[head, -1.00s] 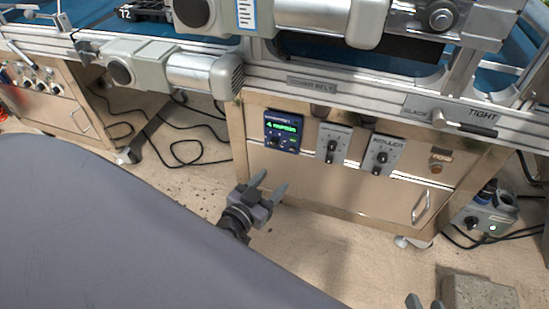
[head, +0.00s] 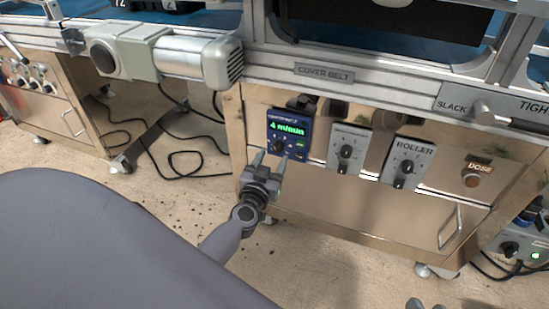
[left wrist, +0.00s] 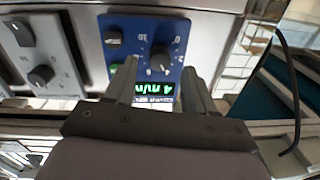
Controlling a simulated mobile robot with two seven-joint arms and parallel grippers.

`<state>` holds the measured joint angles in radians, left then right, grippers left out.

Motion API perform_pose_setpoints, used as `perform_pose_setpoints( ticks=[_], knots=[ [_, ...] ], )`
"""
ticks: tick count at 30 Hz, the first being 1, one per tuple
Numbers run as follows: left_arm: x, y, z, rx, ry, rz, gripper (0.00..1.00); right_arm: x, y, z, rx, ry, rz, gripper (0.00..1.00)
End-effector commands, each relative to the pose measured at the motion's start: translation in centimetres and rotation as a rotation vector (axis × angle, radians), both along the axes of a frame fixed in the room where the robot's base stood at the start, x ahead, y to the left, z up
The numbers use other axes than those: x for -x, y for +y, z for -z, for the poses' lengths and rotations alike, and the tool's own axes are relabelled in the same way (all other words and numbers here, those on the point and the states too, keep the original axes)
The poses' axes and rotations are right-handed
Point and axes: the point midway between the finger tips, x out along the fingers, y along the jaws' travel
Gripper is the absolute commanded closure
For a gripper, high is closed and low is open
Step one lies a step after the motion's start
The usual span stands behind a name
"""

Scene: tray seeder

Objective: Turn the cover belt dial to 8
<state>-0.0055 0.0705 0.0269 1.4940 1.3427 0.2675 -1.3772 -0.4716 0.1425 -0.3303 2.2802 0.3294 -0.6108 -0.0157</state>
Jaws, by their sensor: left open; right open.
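The cover belt control (head: 290,135) is a blue box on the cabinet front, under the "COVER BELT" label (head: 325,74). Its green display reads 4 m/min. Its black dial (head: 279,147) sits below the display. In the left wrist view the box is upside down, and the dial (left wrist: 160,59) shows between the fingers. My left gripper (head: 268,163) is open, just in front of the box, with its fingertips around the dial's sides; contact cannot be told. My right gripper (head: 425,304) shows only as fingertips at the bottom edge.
A grey box with a knob (head: 347,150) and the ROLLER box (head: 408,162) stand to the right. An orange DOSE button (head: 472,181) and a cabinet handle (head: 451,228) are further right. The conveyor's motor (head: 165,60) juts out above left.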

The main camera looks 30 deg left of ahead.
Motion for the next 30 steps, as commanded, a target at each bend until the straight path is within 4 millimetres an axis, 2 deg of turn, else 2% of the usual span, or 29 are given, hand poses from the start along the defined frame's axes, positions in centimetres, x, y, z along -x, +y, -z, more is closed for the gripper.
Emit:
perform_pose_setpoints(
  ticks=[6, 17, 22, 23, 30],
  knots=[
    [-2.0, 0.6, 0.1, -0.001, 0.0, 0.001, 0.45, 0.0, -0.1, 0.3, 0.004, -0.018, 0.0, 0.57],
    [-2.4, 0.7, 0.0, -0.001, 0.0, 0.001, 0.45, 0.0, -0.1, 0.2, 0.007, -0.024, 0.002, 0.57],
    [-2.4, 0.7, 0.0, -0.001, 0.001, 0.001, 0.98, 0.0, -0.1, 0.2, 0.007, -0.024, 0.002, 0.57],
    [-2.4, 0.7, 0.0, -0.001, 0.0, 0.001, 1.0, 0.0, -0.1, 0.2, 0.007, -0.024, 0.002, 0.57],
    [-2.4, 0.7, 0.0, -0.015, 0.005, 0.001, 1.0, 0.0, -0.1, -0.1, 0.001, -0.021, 0.0, 0.57]
  ],
)
